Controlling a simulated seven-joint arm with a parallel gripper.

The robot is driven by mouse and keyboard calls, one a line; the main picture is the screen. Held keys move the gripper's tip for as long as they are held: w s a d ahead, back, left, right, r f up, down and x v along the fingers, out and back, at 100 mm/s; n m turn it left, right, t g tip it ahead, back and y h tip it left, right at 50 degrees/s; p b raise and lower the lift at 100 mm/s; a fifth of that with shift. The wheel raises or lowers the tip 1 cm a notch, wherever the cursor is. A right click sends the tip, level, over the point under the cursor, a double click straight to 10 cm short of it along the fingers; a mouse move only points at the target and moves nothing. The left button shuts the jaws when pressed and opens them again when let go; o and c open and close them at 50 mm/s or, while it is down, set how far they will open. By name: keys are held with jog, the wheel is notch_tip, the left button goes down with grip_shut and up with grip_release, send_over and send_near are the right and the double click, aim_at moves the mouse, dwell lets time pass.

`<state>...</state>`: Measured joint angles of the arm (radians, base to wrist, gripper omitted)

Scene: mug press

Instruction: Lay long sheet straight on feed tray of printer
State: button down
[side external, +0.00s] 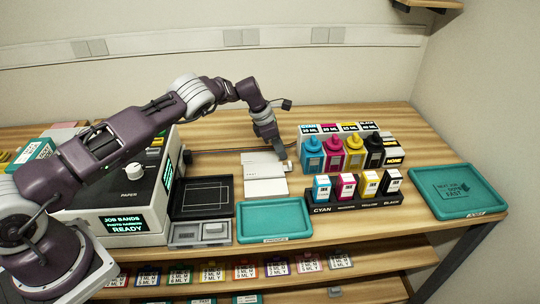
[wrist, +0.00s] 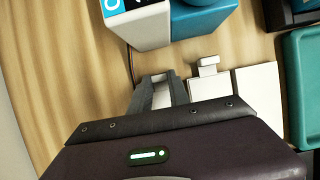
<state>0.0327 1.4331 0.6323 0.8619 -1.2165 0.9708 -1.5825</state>
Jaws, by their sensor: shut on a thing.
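The printer (side external: 103,208) stands at the left, its screen reading READY. A black tray with thin pale outlines (side external: 203,196) lies at its right side, empty. White sheets lie side by side right of it: a far one (side external: 258,157), a middle one with a raised tab at its right end (side external: 262,171) and a near one (side external: 266,188). My gripper (side external: 277,150) points down at the far sheet's right end. In the wrist view, my gripper (wrist: 161,90) is shut on a white piece, apparently the far sheet. Its arm and fingers hide part of it.
Ink bottles (side external: 345,152) and ink boxes (side external: 357,186) stand close to the right of the gripper. A teal tray (side external: 275,236) lies in front, another (side external: 458,190) at the far right. The wood behind the sheets is mostly clear, with a cable (side external: 225,146) across it.

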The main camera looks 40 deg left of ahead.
notch_tip(320, 180, up, 10)
notch_tip(320, 180, up, 10)
send_over(232, 194)
jog(key=a, duration=0.1)
jog(key=f, duration=1.2)
jog(key=s+f, duration=0.1)
jog(key=f, duration=0.5)
jog(key=shift+s+f, duration=0.1)
jog(key=shift+f, duration=0.1)
jog(key=shift+f, duration=0.15)
jog(key=c, duration=1.2)
grip_release()
jog(key=shift+c, duration=0.2)
